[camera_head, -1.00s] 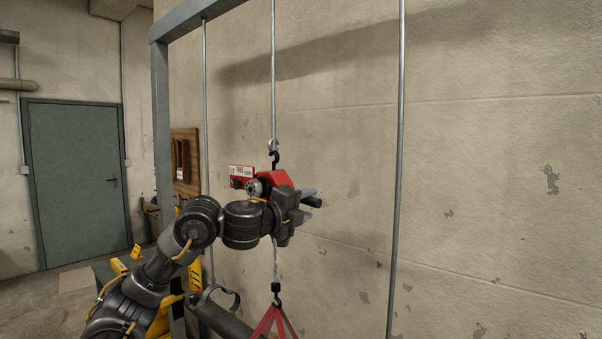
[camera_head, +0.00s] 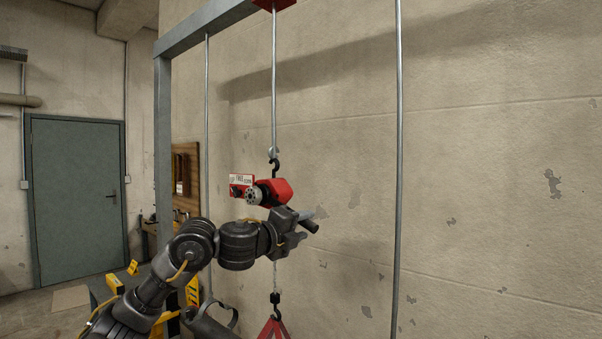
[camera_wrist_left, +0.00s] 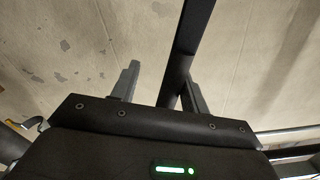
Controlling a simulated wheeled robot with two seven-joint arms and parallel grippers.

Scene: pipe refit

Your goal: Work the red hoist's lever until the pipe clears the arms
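The red hoist (camera_head: 276,190) hangs from a hook on a vertical rod in the head view. Its black lever (camera_head: 311,226) points right and slightly down; only its end shows past my left gripper (camera_head: 298,226). In the left wrist view a dark bar, the lever (camera_wrist_left: 185,50), runs between the two fingers of my left gripper (camera_wrist_left: 162,90). It lies close to the right finger, with a gap to the left finger. The dark pipe (camera_head: 210,325) shows partly at the bottom edge, near a red sling (camera_head: 273,331) under the lower hook. The arms under the pipe are not visible. My right gripper is out of view.
A grey metal frame (camera_head: 163,130) with thin vertical rods surrounds the hoist before a bare wall. A red and white tag (camera_head: 241,180) sits left of the hoist. Yellow stands (camera_head: 192,292) are low at the left. The space right of the hoist is clear.

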